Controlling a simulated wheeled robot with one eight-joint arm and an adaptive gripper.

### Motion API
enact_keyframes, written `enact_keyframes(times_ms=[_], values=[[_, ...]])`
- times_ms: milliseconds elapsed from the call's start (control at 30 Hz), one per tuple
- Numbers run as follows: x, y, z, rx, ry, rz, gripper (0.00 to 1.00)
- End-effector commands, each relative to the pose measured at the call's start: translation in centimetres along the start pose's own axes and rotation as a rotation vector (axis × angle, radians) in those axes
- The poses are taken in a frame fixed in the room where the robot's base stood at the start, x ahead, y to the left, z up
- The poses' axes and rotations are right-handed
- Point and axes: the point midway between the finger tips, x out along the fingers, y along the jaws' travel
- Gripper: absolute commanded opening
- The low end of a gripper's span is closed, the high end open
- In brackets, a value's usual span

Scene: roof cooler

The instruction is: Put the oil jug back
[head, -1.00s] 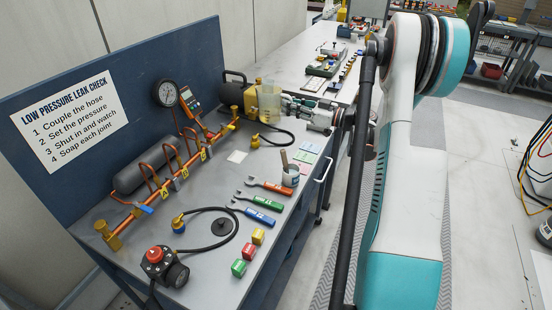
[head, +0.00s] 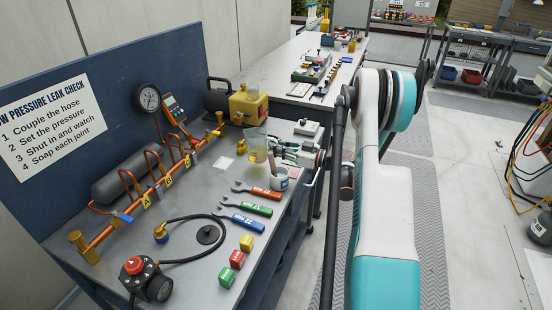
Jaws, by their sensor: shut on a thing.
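The oil jug (head: 256,147) is a clear beaker with yellow oil in its lower part. It looks upright. My gripper (head: 272,150) reaches in from the right and is shut on the jug; its fingertips are small and partly hidden. The jug shows in front of the bench (head: 203,187), near a white cup with a brush (head: 279,180). I cannot tell whether its base touches the bench top.
A yellow and black pump (head: 248,104) stands behind the jug. A grey box (head: 306,128) lies near my gripper. Wrenches (head: 264,192), colored blocks (head: 238,258) and a hose (head: 205,216) lie in front. Pipework with a gauge (head: 149,97) runs along the left.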

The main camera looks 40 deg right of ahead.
Motion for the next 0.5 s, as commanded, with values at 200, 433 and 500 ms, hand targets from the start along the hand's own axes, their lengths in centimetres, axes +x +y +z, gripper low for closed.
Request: enact_keyframes(times_ms=[200, 433, 500], values=[[0.0, 0.0, 3.2, 0.0, 0.0, 0.0, 0.0], [0.0, 0.0, 3.4, 0.0, 0.0, 0.0, 0.0], [0.0, 0.0, 3.4, 0.0, 0.0, 0.0, 0.0]])
